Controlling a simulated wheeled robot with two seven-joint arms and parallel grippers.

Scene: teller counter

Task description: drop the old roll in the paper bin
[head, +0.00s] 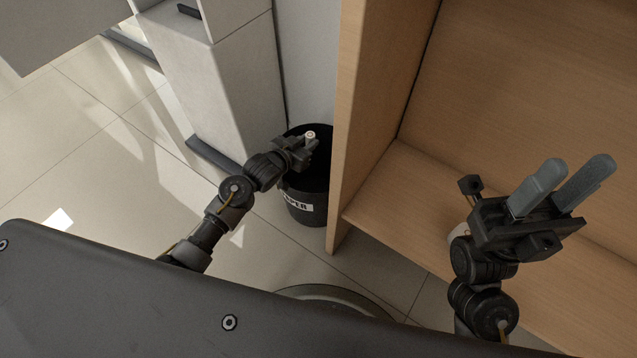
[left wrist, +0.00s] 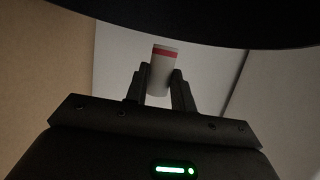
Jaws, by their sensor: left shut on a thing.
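The old roll (head: 310,135) is a small pale cylinder, seen end-on at the tip of my left gripper (head: 306,143). In the left wrist view, the roll (left wrist: 160,69) is white with a red band near its top, and my left gripper (left wrist: 161,84) is shut on it. The paper bin (head: 306,206) is a black round bin with a white label on its front. My left gripper with the roll appears over the bin's opening; the exact height is hard to tell. My right gripper (head: 562,188) is open and empty, at the right.
A wooden counter panel (head: 375,100) stands right beside the bin, with a wooden shelf (head: 430,195) to its right. A grey cabinet (head: 215,85) stands to the bin's left. The tiled floor (head: 90,150) at the left is clear.

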